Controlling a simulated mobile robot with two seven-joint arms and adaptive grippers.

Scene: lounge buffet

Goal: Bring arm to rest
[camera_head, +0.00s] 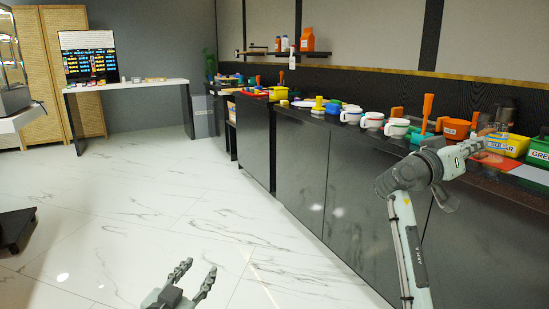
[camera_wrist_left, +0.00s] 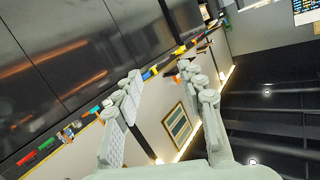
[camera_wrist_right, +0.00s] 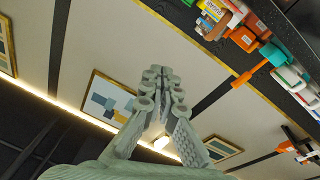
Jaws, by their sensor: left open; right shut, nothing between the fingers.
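My left gripper (camera_head: 198,270) is low at the bottom of the head view, over the white marble floor, open and empty. Its two fingers stand apart in the left wrist view (camera_wrist_left: 160,84). My right arm (camera_head: 408,225) rises at the right of the head view and bends toward the counter. My right gripper (camera_head: 492,136) is up near the coloured bins at the counter's right end, partly hard to make out there. In the right wrist view its fingers (camera_wrist_right: 163,75) are together with nothing between them.
The dark buffet counter (camera_head: 300,157) runs along the right wall. White mugs (camera_head: 372,120), an orange-handled tool (camera_head: 427,110), a yellow bin (camera_head: 513,146) and a green bin (camera_head: 540,150) stand on it, close to my right arm. A white table (camera_head: 130,85) stands far left. The middle floor is clear.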

